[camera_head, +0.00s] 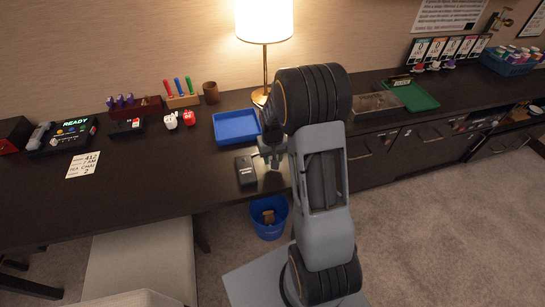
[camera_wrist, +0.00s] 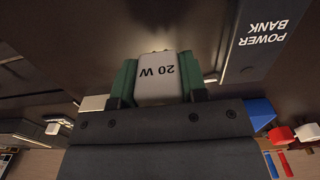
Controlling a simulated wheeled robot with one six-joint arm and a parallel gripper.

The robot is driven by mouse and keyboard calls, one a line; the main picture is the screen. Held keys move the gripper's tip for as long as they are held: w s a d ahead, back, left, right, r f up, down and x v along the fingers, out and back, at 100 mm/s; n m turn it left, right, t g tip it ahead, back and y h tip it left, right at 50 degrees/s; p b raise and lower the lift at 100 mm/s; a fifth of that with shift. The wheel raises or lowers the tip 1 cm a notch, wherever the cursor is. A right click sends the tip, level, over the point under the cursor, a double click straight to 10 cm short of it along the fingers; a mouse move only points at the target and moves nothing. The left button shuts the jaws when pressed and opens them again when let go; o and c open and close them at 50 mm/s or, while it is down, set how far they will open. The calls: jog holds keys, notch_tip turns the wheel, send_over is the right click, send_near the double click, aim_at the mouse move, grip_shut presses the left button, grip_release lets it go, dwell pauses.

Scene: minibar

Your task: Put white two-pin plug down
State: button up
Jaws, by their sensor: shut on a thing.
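The white two-pin plug (camera_wrist: 157,88) is marked "20 W" and sits between the green-padded fingers of my gripper (camera_wrist: 160,82) in the wrist view. The gripper is shut on it. Its pins are hard to make out. In the head view my gripper (camera_head: 271,154) is over the dark desk, just right of a black power bank (camera_head: 245,170). The plug cannot be made out there. The power bank also shows at the upper right of the wrist view (camera_wrist: 262,38). I cannot tell how high the plug is above the desk.
A blue tray (camera_head: 237,126) lies behind the power bank, with a lamp (camera_head: 264,35) beyond it. Red (camera_head: 189,118) and white (camera_head: 171,121) small objects stand left of the tray. A blue bin (camera_head: 269,218) is on the floor below. The desk's left front is largely clear.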

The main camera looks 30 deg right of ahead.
jog(key=shift+f, duration=0.1)
jog(key=shift+f+b, duration=0.5)
jog(key=shift+f, duration=0.05)
jog(key=o, duration=1.2)
jog(key=shift+r, duration=0.15)
